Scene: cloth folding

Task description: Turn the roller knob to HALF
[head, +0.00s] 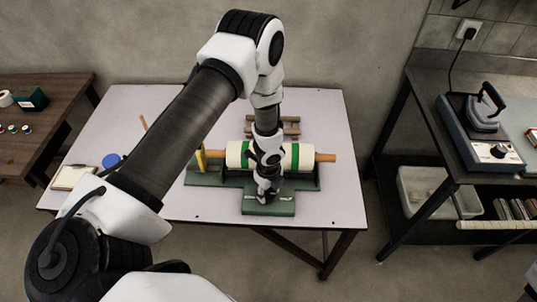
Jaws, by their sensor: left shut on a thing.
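The roller (303,157) is a white cylinder with green bands and wooden ends, lying across a green stand on the light table. The stand has a front block (270,207) with small white marks on top. My left gripper (268,194) reaches down in front of the roller onto this block. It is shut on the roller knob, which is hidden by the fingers. The knob's setting cannot be read from here. My right gripper is not in view.
The light table (325,205) also bears a wooden rack (290,122) behind the roller, a blue round thing (111,160) and a pale pad (73,177) at left. A dark bench (440,90) with an iron-like device (485,120) stands at right. A brown table (50,95) stands at left.

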